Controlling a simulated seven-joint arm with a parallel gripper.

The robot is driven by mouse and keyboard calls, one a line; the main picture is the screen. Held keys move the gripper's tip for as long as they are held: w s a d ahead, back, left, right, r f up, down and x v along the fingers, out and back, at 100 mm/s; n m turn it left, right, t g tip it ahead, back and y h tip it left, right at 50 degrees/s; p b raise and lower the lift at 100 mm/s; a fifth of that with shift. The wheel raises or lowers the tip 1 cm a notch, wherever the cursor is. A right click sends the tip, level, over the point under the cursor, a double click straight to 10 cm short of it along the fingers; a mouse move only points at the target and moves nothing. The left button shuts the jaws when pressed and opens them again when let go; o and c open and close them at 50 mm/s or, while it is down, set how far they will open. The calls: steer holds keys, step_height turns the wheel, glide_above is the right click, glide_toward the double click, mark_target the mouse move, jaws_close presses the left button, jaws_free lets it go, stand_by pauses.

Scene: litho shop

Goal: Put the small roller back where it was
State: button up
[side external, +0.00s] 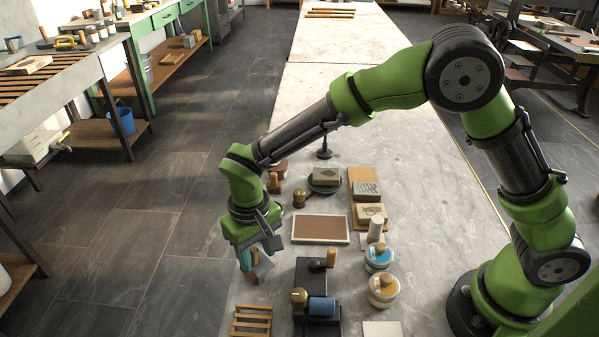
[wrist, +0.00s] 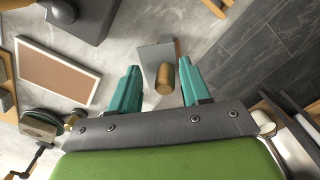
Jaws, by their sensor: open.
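My gripper (side external: 256,262) is low over the near left part of the stone table, by its left edge. In the wrist view its teal fingers (wrist: 159,68) are apart. A grey flat-bladed tool with a wooden handle (wrist: 165,78) shows between and beyond them; I cannot tell if the fingers touch it. A blue roller (side external: 322,308) lies on a black slab (side external: 311,282). A small dark rounded piece (side external: 317,266) with an upright wooden handle (side external: 331,257) is at the slab's far end. I cannot tell for sure which is the small roller.
A brown framed board (side external: 320,229) lies behind the slab. Two ink tins, one blue-topped (side external: 379,256) and one orange-topped (side external: 383,290), stand to the right. A slatted wooden rack (side external: 251,322) is at the near left. Carved blocks, one on a dark round stand (side external: 325,189), are farther back.

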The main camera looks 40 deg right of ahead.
mark_target(255, 249)
step_height(255, 249, up, 12)
steer(key=s+d+r+m+t+y, duration=0.1)
steer(key=s+d+r+t, duration=0.1)
steer(key=d+r, duration=0.3)
steer(key=s+d+r+m+t+y, duration=0.1)
steer(key=s+d+r, duration=0.25)
steer(key=d, duration=0.45)
steer(key=s+d+m+t, duration=0.1)
steer(key=s+d+t, duration=0.3)
steer(key=s+d, duration=0.4)
steer(key=shift+s+d+f+m, duration=0.25)
steer(key=shift+s+d+m, duration=0.05)
steer(key=shift+d+m, duration=0.15)
